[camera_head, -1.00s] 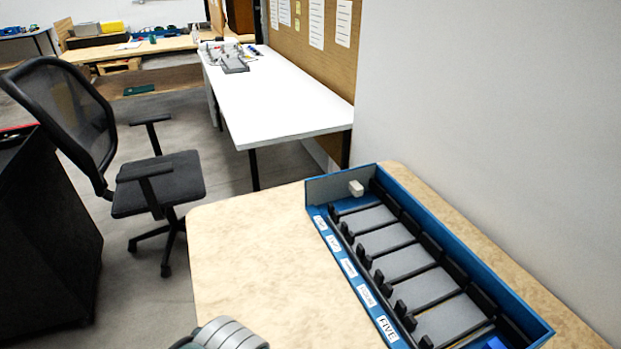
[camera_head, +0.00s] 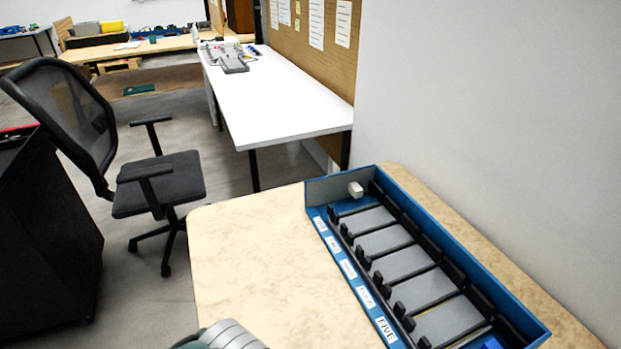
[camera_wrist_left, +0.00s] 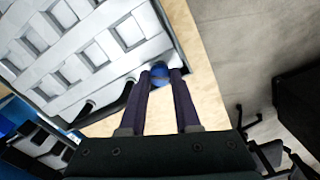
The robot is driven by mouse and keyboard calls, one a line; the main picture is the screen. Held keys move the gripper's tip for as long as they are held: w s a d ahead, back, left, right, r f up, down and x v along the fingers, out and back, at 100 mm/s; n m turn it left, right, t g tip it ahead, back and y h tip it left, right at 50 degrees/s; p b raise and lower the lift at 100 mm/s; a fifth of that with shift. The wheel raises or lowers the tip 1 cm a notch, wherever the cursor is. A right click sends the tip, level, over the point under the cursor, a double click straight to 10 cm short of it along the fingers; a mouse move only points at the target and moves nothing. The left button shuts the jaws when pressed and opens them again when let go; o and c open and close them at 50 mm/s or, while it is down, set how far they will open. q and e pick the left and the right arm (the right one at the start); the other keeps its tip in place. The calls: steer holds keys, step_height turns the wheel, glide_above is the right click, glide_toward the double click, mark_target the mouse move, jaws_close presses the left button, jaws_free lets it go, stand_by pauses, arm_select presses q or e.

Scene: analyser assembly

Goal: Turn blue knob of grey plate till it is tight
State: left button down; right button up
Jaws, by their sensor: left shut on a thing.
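In the left wrist view, the blue knob (camera_wrist_left: 158,69) sits at the lower right edge of the grey plate (camera_wrist_left: 122,38), a light panel with several square recesses. My left gripper (camera_wrist_left: 160,78) has its two dark fingers on either side of the knob and is shut on it. The fingers partly hide the knob, and I cannot tell how tight it is. The head view shows neither the plate's face nor the knob. My right gripper is not in view.
A blue rack (camera_head: 352,268) with several labelled slots stands on the beige table (camera_head: 250,262), against the wall. An office chair (camera_head: 160,182) and a black cabinet (camera_head: 45,240) stand to the left. A white bench (camera_head: 275,98) is behind.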

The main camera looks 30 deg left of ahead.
arm_select(q)
steer(key=m, duration=0.6)
steer(key=shift+m, duration=0.3)
steer(key=m, duration=1.2)
steer(key=shift+m, duration=0.3)
steer(key=m, duration=0.5)
steer(key=shift+m, duration=0.3)
steer(key=m, duration=0.5)
steer(key=shift+d+b, duration=0.1)
steer(key=shift+b, duration=0.3)
steer(key=m+b, duration=0.1)
steer(key=m, duration=0.4)
steer(key=shift+m, duration=0.4)
steer(key=m+b, duration=0.1)
steer(key=m, duration=0.4)
steer(key=shift+b, duration=0.4)
steer(key=m+b, duration=0.1)
steer(key=m, duration=0.5)
steer(key=shift+b, duration=0.4)
steer(key=shift+r, duration=0.1)
